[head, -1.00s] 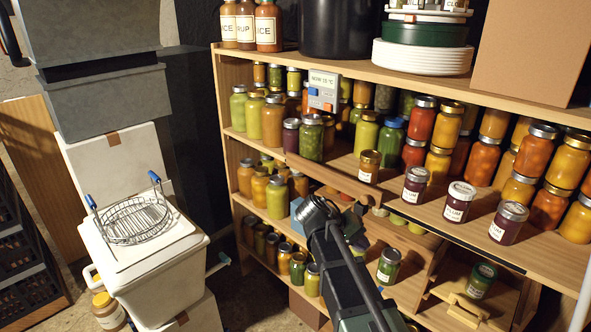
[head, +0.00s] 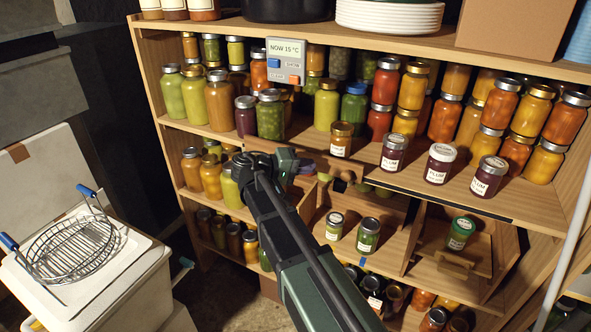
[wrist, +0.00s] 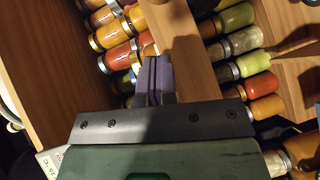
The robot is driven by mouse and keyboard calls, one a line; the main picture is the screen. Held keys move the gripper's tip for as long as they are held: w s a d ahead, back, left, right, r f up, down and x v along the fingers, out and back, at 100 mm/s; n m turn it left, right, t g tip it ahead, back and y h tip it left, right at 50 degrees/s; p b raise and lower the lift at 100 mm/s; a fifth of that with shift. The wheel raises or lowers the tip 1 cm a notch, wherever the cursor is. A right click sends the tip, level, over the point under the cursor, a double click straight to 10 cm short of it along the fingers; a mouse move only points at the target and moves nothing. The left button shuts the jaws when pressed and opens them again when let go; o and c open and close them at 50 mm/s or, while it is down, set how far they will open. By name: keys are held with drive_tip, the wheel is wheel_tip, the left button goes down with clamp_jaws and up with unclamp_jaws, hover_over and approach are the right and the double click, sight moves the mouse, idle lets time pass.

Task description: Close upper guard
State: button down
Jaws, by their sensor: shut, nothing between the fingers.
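The upper guard looks like a short wooden board (head: 334,168) along the front edge of the upper jar shelf, left of centre, with a dark round knob (head: 340,186) below it. A dark groove (head: 440,195) runs along the shelf edge to its right, where the front is open. My gripper (head: 304,168) is shut and empty, at the board's left end. In the wrist view my shut fingers (wrist: 154,78) lie beside a wooden strip (wrist: 185,45), probably this board or the shelf edge. Whether they touch it is unclear; my arm hides part of the area.
Plum jars (head: 438,163) and a small orange jar (head: 341,139) stand near the open shelf front. A grey display box (head: 286,61) hangs above. Green jars (head: 368,235) stand on the shelf below. A wire basket (head: 72,250) sits on a white cooler at left.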

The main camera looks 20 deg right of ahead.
drive_tip(key=d, duration=0.2)
drive_tip(key=d+f, duration=0.1)
drive_tip(key=shift+s+d+b, duration=0.1)
drive_tip(key=shift+d+b, duration=0.2)
drive_tip(key=shift+d, duration=0.1)
drive_tip(key=s+d, duration=0.2)
drive_tip(key=shift+s+d+f+b, duration=0.1)
drive_tip(key=shift+s+f+b, duration=0.3)
drive_tip(key=shift+s, duration=0.1)
